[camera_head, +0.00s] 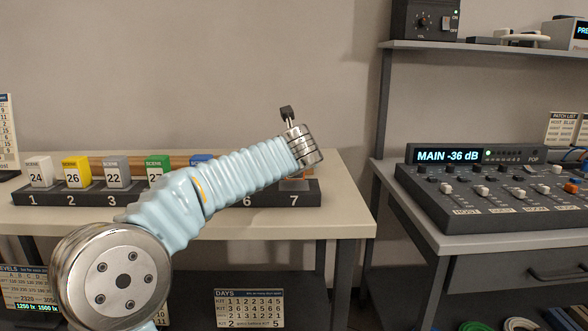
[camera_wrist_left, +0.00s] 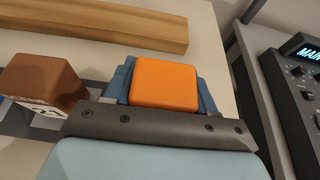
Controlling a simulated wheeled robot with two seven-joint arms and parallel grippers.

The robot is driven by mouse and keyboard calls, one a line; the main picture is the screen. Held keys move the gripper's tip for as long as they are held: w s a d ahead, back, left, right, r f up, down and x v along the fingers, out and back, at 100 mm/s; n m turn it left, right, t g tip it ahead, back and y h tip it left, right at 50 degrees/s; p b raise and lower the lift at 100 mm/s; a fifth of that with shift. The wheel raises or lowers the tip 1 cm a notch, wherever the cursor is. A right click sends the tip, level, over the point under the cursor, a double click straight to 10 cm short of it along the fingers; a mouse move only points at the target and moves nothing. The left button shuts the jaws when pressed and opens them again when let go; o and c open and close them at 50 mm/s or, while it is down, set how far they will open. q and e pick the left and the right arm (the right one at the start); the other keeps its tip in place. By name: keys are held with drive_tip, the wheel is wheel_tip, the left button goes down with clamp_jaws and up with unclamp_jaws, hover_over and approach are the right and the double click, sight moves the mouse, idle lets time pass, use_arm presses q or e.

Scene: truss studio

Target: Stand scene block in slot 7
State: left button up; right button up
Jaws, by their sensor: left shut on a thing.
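My left arm reaches from lower left over the dark numbered rack (camera_head: 311,199) in the head view, its wrist above the slot 7 end. In the left wrist view my left gripper (camera_wrist_left: 165,88) is shut on an orange block (camera_wrist_left: 165,86), between blue fingers. The block's number face is out of sight. A brown block (camera_wrist_left: 42,84) stands just left of the gripper. In the head view my wrist and arm hide the held block and most of slot 6. Whether the orange block touches the slot 7 floor I cannot tell. My right gripper is not in view.
A white block (camera_head: 40,172), yellow block (camera_head: 76,172), grey block (camera_head: 116,172) and green block (camera_head: 157,169) stand in slots 1 onward; a blue block (camera_head: 202,158) is partly hidden. A wooden bar (camera_wrist_left: 100,22) lies behind the rack. A mixer desk (camera_head: 500,200) stands right.

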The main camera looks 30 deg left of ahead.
use_arm(q)
drive_tip(key=shift+f, duration=0.85)
drive_tip(key=shift+f, duration=0.2)
drive_tip(key=o, duration=1.1)
drive_tip(key=shift+r, duration=0.25)
drive_tip(key=b+v, duration=0.1)
drive_tip(key=v, duration=1.1)
